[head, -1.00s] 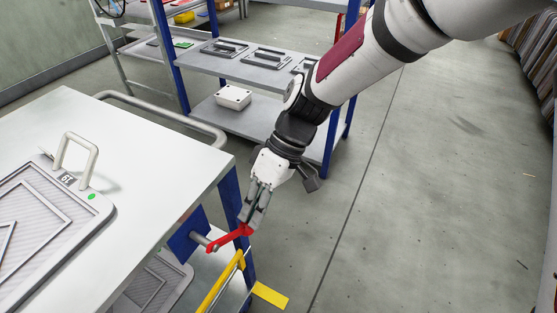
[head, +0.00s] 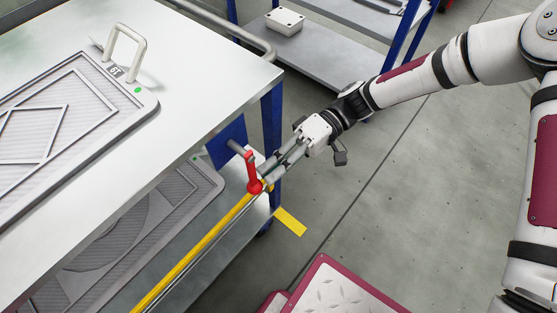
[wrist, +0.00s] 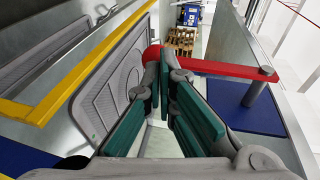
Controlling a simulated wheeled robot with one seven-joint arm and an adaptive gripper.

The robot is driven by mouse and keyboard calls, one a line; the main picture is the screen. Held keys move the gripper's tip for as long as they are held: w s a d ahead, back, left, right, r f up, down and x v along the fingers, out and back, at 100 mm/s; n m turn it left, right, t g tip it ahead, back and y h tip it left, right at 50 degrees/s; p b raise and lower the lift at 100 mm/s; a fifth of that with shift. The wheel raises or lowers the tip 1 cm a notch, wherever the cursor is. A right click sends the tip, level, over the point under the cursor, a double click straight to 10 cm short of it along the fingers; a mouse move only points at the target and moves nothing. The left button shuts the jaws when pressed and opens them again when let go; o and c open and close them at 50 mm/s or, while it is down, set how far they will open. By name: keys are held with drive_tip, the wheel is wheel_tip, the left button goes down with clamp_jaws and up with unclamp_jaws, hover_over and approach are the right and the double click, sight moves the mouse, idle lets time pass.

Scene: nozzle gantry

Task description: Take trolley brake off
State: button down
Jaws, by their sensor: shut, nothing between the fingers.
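The red brake lever (head: 253,172) hangs from a grey shaft at the blue corner bracket of the trolley (head: 215,95). It points down in the head view, its round end by the yellow bar. In the wrist view the red lever (wrist: 220,69) runs across from its shaft at the right to its rounded end behind my fingertips. My gripper (head: 266,178) is shut and empty, with its tips at the lever's free end. It also shows in the wrist view (wrist: 165,58), its tips close together; whether they touch the lever I cannot tell.
A yellow bar (head: 195,245) runs along the trolley's side below the top. Framed grey panels lie on the top and lower shelf. A grey shelf rack (head: 335,62) with a white box (head: 284,21) stands behind.

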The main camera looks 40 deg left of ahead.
drive_tip(key=shift+s+f+g, duration=0.15)
drive_tip(key=shift+s+g, duration=0.15)
idle(0.5)
